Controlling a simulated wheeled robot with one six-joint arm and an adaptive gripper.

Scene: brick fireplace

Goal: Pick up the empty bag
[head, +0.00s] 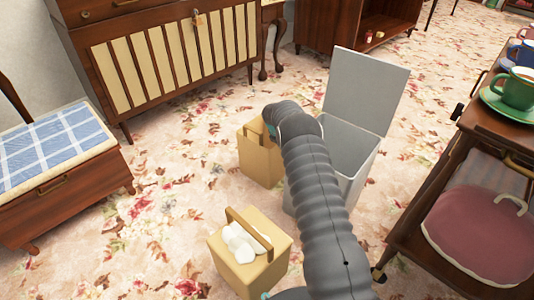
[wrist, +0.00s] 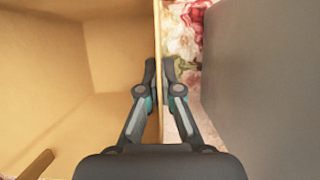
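The empty bag (head: 258,168) is a tan, box-shaped bag standing upright on the carpet, partly hidden by my arm in the head view. In the wrist view its bare interior (wrist: 105,70) fills the left side and nothing shows inside. My gripper (wrist: 159,76) is over the bag's side wall, one finger inside and one outside. The fingers are close together with the thin wall between them, so it looks shut on that wall. In the head view my arm hides the fingertips.
A second tan bag (head: 258,276) holding white items stands nearer. A grey bin (head: 363,160) with its lid raised stands close on the right of the empty bag. A wooden cart (head: 462,165) is at right, a bench (head: 65,190) at left. Carpet between bench and bags is clear.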

